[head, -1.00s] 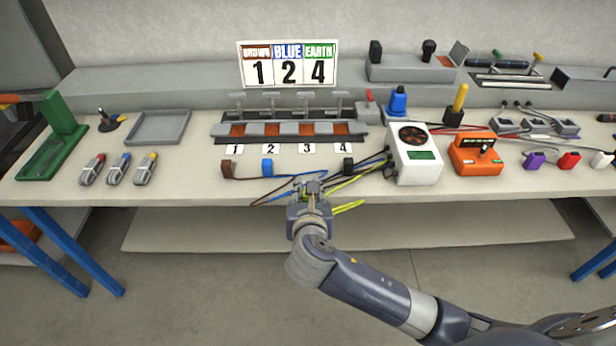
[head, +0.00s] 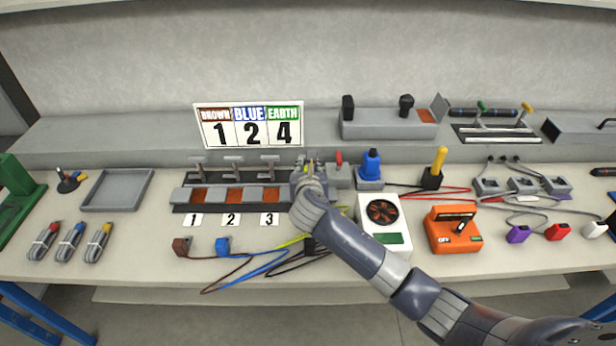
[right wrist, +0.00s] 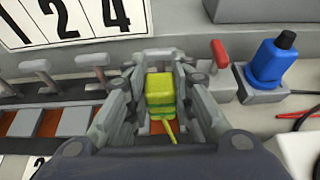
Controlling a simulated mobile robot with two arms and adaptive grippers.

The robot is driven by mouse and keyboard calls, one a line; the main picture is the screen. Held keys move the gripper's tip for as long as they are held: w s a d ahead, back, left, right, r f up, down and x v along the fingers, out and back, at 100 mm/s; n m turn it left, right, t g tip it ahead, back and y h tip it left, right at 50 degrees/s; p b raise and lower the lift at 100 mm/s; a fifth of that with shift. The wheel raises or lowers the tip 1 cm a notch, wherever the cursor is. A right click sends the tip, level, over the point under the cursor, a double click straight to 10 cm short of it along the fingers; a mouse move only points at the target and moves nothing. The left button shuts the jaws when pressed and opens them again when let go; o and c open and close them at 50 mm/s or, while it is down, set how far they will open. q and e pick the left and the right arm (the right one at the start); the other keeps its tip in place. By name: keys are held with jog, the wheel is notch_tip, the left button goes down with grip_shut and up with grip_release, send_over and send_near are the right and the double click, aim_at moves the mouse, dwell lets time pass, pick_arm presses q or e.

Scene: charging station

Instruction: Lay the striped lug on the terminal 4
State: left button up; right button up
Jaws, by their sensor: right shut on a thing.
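The striped lug (right wrist: 160,93), yellow and green, is shut between the fingers of my right gripper (right wrist: 160,80) in the right wrist view. Its yellow-green cable trails toward the wrist. An orange copper patch of terminal 4 (right wrist: 157,128) shows around and below the lug; I cannot tell whether they touch. In the head view my right gripper (head: 311,172) is at the right end of the terminal block (head: 232,196) and hides terminal 4 and its label. Labels 1, 2 and 3 are visible. My left gripper is not in view.
A red-handled switch (head: 339,172) and a blue plug (head: 370,165) stand just right of the gripper. A white fan box (head: 385,222) is close to my forearm. Brown (head: 181,247) and blue (head: 222,245) lugs lie in front of the block. Raised clamp levers (head: 233,162) line its back.

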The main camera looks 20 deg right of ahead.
jog(key=shift+w+d+r, duration=0.1)
jog(key=shift+w+d, duration=0.05)
jog(key=shift+w, duration=0.1)
jog(key=shift+s+a+r, duration=0.2)
jog(key=shift+w+d+p, duration=0.1)
jog(key=shift+p, duration=0.6)
notch_tip(320, 180, down, 2)
jog(key=shift+f+b, duration=0.15)
jog(key=shift+b, duration=0.65)
notch_tip(320, 180, down, 2)
jog(key=shift+f+b, duration=0.2)
jog(key=shift+b, duration=0.4)
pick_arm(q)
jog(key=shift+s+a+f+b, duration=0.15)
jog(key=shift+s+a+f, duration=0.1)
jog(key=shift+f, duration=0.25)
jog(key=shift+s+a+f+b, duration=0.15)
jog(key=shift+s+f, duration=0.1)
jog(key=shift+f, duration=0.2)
pick_arm(e)
jog(key=shift+f, duration=0.65)
pick_arm(q)
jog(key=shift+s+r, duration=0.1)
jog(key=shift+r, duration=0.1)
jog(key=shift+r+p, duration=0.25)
jog(key=shift+p, duration=0.25)
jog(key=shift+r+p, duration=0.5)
